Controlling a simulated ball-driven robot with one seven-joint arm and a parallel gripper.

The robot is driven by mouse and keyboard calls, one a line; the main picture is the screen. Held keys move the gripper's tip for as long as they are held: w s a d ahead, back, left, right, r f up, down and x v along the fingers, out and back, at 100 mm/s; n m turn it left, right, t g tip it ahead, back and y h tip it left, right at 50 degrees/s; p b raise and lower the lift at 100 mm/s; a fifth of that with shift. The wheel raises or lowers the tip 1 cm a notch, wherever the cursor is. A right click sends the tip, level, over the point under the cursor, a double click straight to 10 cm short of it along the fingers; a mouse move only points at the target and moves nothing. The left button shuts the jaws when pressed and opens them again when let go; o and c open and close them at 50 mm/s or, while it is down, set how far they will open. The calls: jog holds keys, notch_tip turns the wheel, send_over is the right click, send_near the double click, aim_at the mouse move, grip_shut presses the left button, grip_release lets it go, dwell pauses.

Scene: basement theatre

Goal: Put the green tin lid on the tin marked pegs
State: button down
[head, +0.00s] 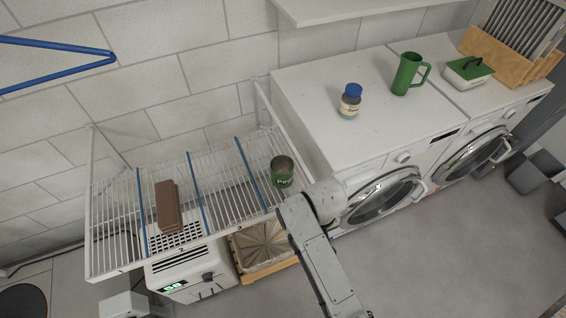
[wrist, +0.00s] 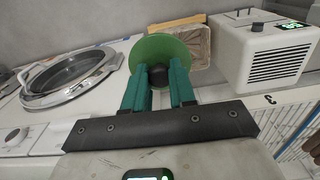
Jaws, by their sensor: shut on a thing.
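The tin marked pegs (head: 281,175) is a green, open-topped cylinder standing upright at the right end of the white wire rack, near label 3. In the wrist view, the round green tin lid (wrist: 158,47) is held at my gripper (wrist: 158,77). The two green fingers are shut on the lid's dark knob, with the disc beyond the fingertips. The lid and my fingers do not show in the head view, where only part of my arm appears, right of and in front of the tin. The tin is not visible in the wrist view.
The rack (head: 220,192) has blue dividers and a brown box (head: 168,206). A white heater (head: 190,272) and a crate (head: 262,250) are below. The washer top (head: 340,75) holds a blue-capped jar (head: 350,101), a green mug (head: 408,74) and a green-lidded white dish (head: 468,72).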

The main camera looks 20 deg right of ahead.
jog(key=shift+w+d+r, duration=0.15)
jog(key=shift+d+r, duration=0.1)
jog(key=shift+d, duration=0.15)
jog(key=shift+r, duration=0.1)
jog(key=shift+w+d+r, duration=0.1)
jog(key=shift+w, duration=0.05)
jog(key=shift+r, duration=0.1)
